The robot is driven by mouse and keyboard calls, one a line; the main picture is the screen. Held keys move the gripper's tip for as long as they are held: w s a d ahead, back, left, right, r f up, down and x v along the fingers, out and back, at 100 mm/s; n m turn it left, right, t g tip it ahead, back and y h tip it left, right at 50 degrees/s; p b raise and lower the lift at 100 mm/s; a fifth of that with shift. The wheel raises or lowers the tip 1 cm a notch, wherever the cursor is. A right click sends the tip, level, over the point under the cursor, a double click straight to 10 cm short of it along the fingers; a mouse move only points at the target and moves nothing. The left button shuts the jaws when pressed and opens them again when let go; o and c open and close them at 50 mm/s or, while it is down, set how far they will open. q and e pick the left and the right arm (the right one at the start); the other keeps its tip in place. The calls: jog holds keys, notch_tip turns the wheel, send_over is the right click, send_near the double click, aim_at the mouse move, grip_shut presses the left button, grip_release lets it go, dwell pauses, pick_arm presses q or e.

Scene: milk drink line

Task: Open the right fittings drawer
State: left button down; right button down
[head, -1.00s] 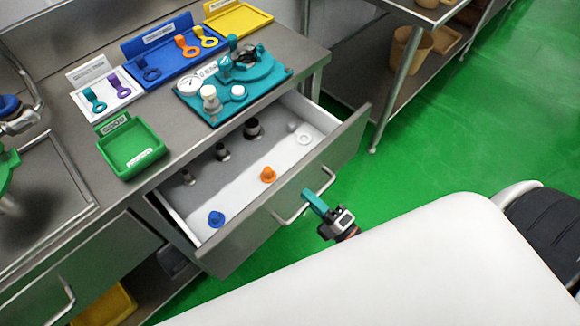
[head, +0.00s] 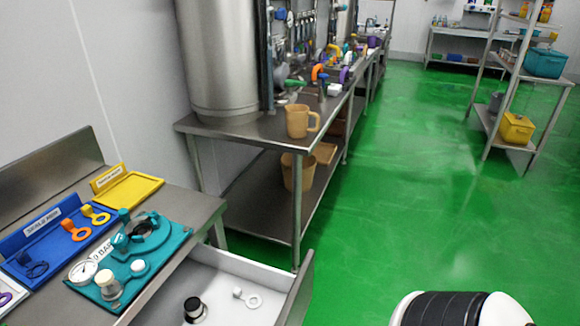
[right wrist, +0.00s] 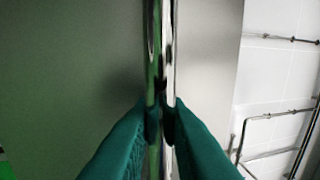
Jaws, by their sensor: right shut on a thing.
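The right fittings drawer (head: 236,278) stands pulled out of the steel counter at the bottom of the head view. A black-topped fitting (head: 194,309) and a small white ring-shaped piece (head: 249,298) lie inside it. The near part of the drawer and its handle are cut off in the head view. In the right wrist view my right gripper (right wrist: 161,112), with teal fingers, is closed around the shiny vertical bar of the handle (right wrist: 160,50). The drawer front (right wrist: 205,75) is the grey panel behind it. My left gripper is not seen.
On the counter are a teal gauge board (head: 160,262), a blue tray (head: 50,238) with ring tags, and a yellow tray (head: 130,190). A steel table (head: 255,128) with a tan jug (head: 300,121) stands behind. Green floor (head: 400,200) is open to the right.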

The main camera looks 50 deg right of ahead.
jog(key=c, duration=1.5)
grip_release()
jog(key=b+v, duration=0.2)
jog(key=v, duration=1)
jog(key=shift+s+b, duration=0.1)
jog(key=shift+b, duration=0.3)
